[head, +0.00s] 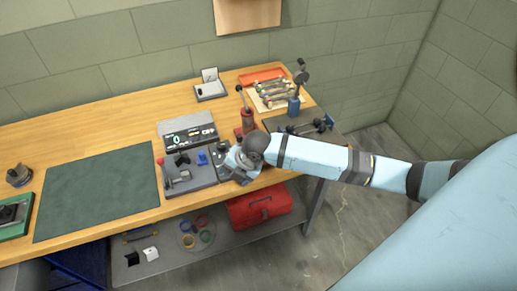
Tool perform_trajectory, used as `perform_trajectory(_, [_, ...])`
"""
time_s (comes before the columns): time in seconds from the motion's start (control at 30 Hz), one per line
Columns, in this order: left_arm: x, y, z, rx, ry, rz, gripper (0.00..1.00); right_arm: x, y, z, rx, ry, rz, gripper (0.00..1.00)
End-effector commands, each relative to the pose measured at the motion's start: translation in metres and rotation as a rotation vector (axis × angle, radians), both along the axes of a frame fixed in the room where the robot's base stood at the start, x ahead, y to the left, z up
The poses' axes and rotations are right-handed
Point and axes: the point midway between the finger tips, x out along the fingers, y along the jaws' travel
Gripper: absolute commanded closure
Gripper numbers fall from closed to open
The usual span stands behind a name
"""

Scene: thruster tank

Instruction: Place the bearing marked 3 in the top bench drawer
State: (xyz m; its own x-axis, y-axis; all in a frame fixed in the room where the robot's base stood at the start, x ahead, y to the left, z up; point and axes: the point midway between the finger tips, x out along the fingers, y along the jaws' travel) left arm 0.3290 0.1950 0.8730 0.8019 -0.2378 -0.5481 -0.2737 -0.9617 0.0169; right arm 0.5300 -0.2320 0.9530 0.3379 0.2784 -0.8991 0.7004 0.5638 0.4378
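My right arm comes in from the right and reaches over the front edge of the wooden bench (120,97). Its gripper (236,166) is at the right side of a grey fixture board (203,176); the fingers are small and partly hidden, so I cannot tell whether they are open or hold anything. I cannot make out a bearing marked 3; no number is readable. A dark blue unit (82,263) under the bench at the lower left may be the drawer unit, but its drawers cannot be told apart. My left gripper is not in view.
A dark tray of small parts (188,131) lies behind the board. A green mat (97,192) is bare. A red toolbox (260,206) stands on the lower shelf (170,263). A red stand (246,120), a blue stand (294,105) and an orange tray (262,76) are at the right.

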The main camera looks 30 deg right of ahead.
Motion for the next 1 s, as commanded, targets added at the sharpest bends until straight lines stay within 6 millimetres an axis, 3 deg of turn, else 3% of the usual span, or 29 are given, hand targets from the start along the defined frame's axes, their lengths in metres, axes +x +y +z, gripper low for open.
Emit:
perform_trajectory(0.03, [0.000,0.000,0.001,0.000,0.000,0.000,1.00,0.016,-0.022,0.017,-0.093,-0.001,0.095,0.32])
perform_trajectory(0.2, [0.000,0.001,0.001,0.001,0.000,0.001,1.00,0.038,-0.082,0.061,-0.324,0.061,0.394,0.32])
perform_trajectory(0.3, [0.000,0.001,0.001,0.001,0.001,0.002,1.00,0.044,-0.109,0.083,-0.402,0.101,0.511,0.32])
perform_trajectory(0.43, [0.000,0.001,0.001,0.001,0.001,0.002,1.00,0.046,-0.127,0.097,-0.447,0.134,0.596,0.32])
perform_trajectory(0.57, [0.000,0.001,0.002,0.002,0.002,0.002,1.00,0.047,-0.131,0.090,-0.456,0.146,0.620,0.32])
perform_trajectory(0.8, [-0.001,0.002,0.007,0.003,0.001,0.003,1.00,0.053,-0.131,0.044,-0.456,0.145,0.618,0.32])
perform_trajectory(1.0, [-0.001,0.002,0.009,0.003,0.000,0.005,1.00,0.056,-0.132,0.018,-0.455,0.143,0.616,0.32])
